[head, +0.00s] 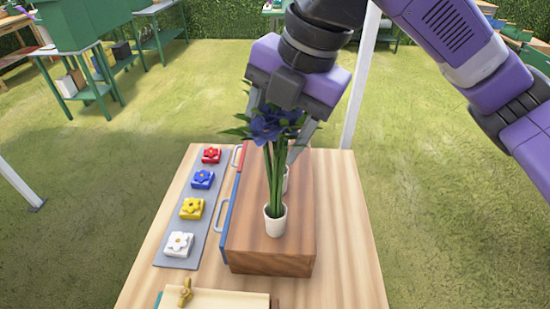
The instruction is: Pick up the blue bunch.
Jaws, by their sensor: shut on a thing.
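The blue bunch (270,126) has dark blue-violet blooms, green leaves and long green stems, and it stands upright. Its stems run down to a small white pot (275,223) on a wooden box; I cannot tell whether their lower ends are still inside it. My gripper (280,133) points down from above, at the blooms and upper stems, and is shut on the blue bunch. The blooms and leaves partly hide the fingers, so the exact contact is not visible.
A second white pot (286,178) stands behind the stems. The wooden box (256,262) has handles on its left side. A grey strip (190,217) holds red, blue, yellow and white flower blocks. A pale tray (228,300) lies at the front of the table (345,235).

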